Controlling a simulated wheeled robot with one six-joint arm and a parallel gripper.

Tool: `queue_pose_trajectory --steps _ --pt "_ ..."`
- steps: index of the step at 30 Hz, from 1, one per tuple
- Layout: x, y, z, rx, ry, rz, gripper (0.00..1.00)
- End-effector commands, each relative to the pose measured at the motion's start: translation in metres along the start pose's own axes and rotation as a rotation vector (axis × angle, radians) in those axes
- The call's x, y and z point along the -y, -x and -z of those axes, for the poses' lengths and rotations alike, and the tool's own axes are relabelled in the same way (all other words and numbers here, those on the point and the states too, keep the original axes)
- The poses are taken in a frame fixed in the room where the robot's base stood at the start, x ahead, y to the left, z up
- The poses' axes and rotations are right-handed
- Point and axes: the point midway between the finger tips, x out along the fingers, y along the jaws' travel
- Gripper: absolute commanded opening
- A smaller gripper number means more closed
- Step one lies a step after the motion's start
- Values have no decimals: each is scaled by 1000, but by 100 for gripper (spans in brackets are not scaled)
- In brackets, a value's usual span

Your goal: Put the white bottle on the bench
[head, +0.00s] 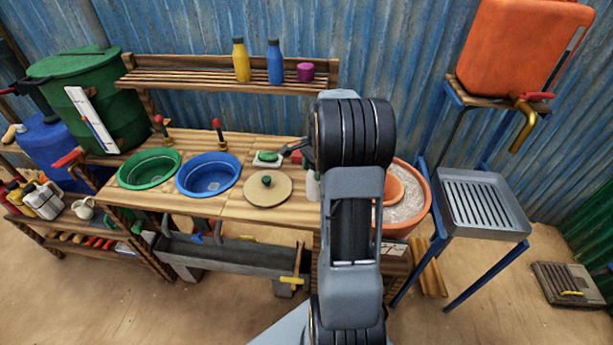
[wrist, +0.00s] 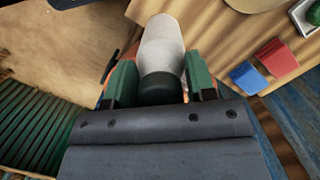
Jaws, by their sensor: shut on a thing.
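The white bottle (wrist: 162,45) with a dark green cap is between the green fingers of my gripper (wrist: 160,84) in the wrist view. My gripper is shut on it near its cap end. In the head view my arm hides most of the gripper; a small white piece, likely the bottle (head: 312,188), shows at the arm's left edge. The wooden bench (head: 235,206) spans the middle of the head view, and its planks (wrist: 218,38) lie behind the bottle in the wrist view. I cannot tell whether the bottle touches the bench.
A green basin (head: 149,168), a blue basin (head: 208,175), a round lid (head: 268,190) and a soap dish (head: 267,159) occupy the bench. A red block (wrist: 277,57) and blue block (wrist: 248,78) lie near its edge.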

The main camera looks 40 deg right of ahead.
Motion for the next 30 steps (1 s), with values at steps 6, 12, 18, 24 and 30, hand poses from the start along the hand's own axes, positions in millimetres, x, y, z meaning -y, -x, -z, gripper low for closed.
queue_pose_trajectory --steps 6,12,18,24,30 --pt "25 -30 8 1 3 -3 1" --pt "33 -39 11 0 4 -1 1" --pt "38 -57 14 2 4 -4 1" --pt "38 -75 17 1 4 -2 1" --pt "39 -76 18 -1 5 -1 1"
